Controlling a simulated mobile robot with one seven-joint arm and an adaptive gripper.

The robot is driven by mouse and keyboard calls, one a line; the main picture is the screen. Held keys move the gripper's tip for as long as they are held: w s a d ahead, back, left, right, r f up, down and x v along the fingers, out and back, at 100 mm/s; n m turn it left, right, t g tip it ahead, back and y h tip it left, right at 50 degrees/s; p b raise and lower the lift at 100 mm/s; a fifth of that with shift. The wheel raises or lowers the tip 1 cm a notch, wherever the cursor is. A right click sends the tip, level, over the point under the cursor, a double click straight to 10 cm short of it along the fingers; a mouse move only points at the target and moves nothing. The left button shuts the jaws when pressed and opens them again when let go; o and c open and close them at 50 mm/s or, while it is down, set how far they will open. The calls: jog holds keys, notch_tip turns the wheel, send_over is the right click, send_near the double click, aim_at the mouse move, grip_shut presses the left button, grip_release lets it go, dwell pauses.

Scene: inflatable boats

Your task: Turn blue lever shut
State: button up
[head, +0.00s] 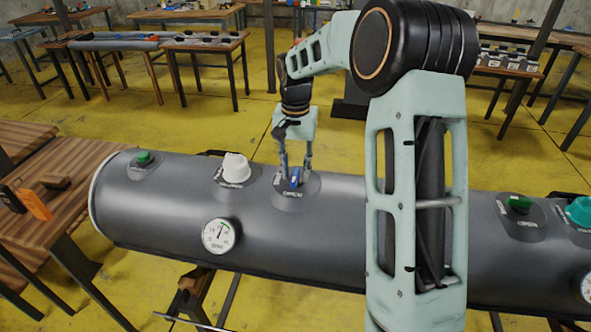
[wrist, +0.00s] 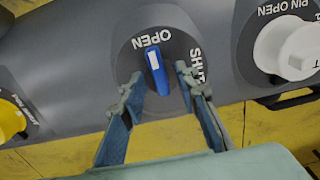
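The blue lever (head: 295,178) sits on a round dark plate on top of the grey inflatable tube. In the wrist view, the blue lever (wrist: 155,68) points toward the word OPEN, and the word SHUT is to its right. My gripper (head: 295,166) reaches down over the lever from above. In the wrist view, the two fingertips of my gripper (wrist: 156,82) are spread on either side of the lever's near end, with gaps visible on both sides. The gripper holds nothing.
A white valve (head: 236,169) stands left of the lever, with a gauge (head: 218,236) below it. Green valves (head: 142,158) sit farther along the tube. A yellow knob (wrist: 10,120) shows in the wrist view. A wooden table (head: 50,190) is at left.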

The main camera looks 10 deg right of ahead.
jog(key=shift+f, duration=0.1)
jog(key=shift+c, duration=0.4)
grip_shut()
jog(key=m, duration=0.3)
jog(key=shift+w+a+m, duration=0.15)
jog(key=shift+m, duration=0.25)
jog(key=m, duration=0.3)
jog(key=shift+w+m, duration=0.1)
jog(key=shift+m, duration=0.3)
jog(key=m, duration=0.2)
jog(key=m+p, duration=0.1)
jog(key=m, duration=0.2)
jog(key=shift+w+a, duration=0.1)
jog(key=shift+w, duration=0.1)
jog(key=m+p, duration=0.1)
jog(key=m, duration=0.4)
jog(key=shift+w, duration=0.15)
jog(key=shift+m+p, duration=0.3)
